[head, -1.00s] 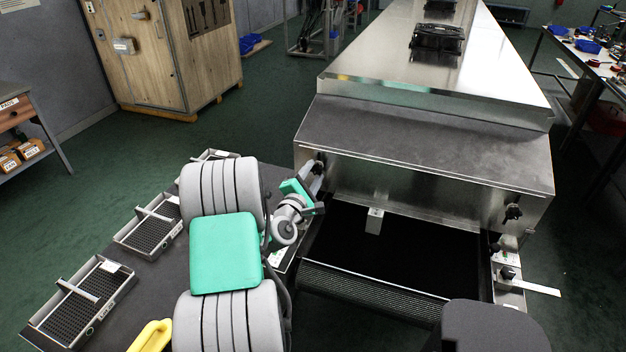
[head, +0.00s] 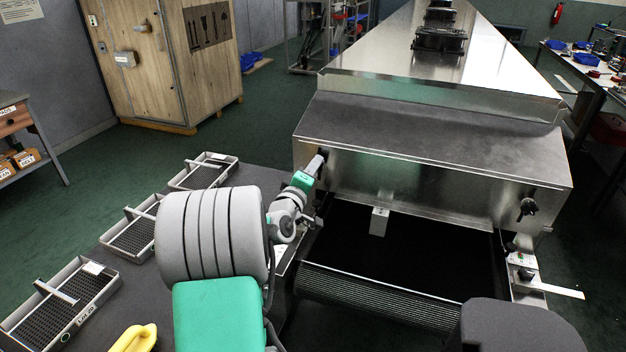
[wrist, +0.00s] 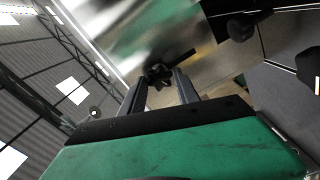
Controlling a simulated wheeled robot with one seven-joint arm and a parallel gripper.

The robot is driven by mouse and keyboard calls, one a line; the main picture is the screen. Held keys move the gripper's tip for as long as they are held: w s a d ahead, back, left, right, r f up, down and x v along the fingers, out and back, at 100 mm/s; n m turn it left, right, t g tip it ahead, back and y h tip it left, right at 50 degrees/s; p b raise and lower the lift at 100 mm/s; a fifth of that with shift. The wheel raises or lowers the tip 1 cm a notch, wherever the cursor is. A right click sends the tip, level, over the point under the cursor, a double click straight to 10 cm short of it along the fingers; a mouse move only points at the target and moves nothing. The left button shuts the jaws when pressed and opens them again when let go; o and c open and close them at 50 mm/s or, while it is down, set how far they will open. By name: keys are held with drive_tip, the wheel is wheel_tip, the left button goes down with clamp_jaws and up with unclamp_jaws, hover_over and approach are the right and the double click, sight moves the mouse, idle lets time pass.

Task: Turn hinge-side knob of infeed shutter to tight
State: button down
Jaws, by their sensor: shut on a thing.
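The infeed shutter is the steel front panel (head: 440,185) of the dryer, above the dark belt opening. My gripper (head: 319,164) is at the panel's left end in the head view. In the wrist view its two dark fingers (wrist: 158,84) are shut on a black lobed knob (wrist: 158,72). In the head view the gripper mostly hides this knob. A second black knob (head: 526,208) is at the panel's right end, apart from my gripper. I cannot make out a tightness mark on the held knob.
A dark conveyor belt (head: 400,256) lies below the panel. A small bracket (head: 379,220) hangs in the opening. A steel plate with a lever (head: 548,286) is at the right. Mesh trays (head: 75,300) and a yellow object (head: 134,338) lie on the left table.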

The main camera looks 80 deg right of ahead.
drive_tip(key=m+b, duration=0.4)
drive_tip(key=shift+f+m+b, duration=0.1)
drive_tip(key=shift+m+b, duration=0.2)
drive_tip(key=shift+b, duration=0.1)
idle(0.4)
drive_tip(key=c, duration=0.9)
unclamp_jaws()
drive_tip(key=a, duration=0.7)
drive_tip(key=shift+w+a+b, duration=0.35)
drive_tip(key=shift+a, duration=0.05)
